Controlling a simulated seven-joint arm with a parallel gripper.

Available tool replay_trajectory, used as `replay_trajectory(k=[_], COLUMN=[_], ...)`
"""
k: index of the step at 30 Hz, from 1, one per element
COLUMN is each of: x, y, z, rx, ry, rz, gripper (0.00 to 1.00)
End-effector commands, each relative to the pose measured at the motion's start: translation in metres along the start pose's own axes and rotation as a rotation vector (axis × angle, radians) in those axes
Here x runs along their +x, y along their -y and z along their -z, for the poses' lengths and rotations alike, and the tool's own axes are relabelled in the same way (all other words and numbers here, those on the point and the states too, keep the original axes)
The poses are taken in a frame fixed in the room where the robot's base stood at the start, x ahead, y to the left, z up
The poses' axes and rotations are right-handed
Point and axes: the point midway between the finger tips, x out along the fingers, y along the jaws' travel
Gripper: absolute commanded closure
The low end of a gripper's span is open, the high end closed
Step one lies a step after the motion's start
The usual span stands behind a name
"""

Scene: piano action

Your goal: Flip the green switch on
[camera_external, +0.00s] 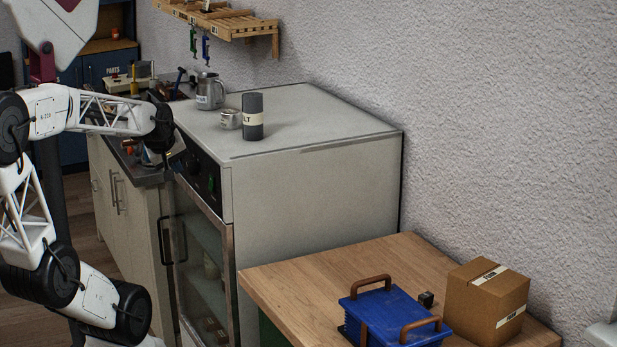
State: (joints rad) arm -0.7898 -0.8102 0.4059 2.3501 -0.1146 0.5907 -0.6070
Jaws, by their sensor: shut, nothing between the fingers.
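A small green switch (211,183) sits on the black control panel (200,170) at the upper front of a grey cabinet (310,190). The panel is seen at a steep angle, so the switch's position cannot be made out. My gripper (166,167) is in front of the panel's left part, to the left of the green switch and a little above it. It is small and dark here. Its fingers are shut and empty, and they look apart from the switch. The wrist hides part of the counter behind it.
A dark cylinder (253,117), a small metal cup (230,119) and a metal mug (209,92) stand on the cabinet top. A glass door (203,255) with a handle is below the panel. A blue box (395,314) and a carton (486,302) are on the wooden table.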

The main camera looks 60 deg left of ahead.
Motion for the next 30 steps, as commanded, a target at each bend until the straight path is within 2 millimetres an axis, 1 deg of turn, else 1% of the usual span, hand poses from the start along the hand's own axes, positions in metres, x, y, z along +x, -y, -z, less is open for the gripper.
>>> replay_trajectory(k=[5,8,23,30], x=[0.012,0.024,0.099,0.109], y=[0.000,0.000,0.001,-0.018], z=[0.000,-0.001,-0.001,-0.001], rx=[0.000,0.000,0.001,0.003], ry=[0.002,0.003,0.003,0.001], rz=[0.001,0.002,0.003,-0.001], gripper=[1.00,1.00,1.00,1.00])
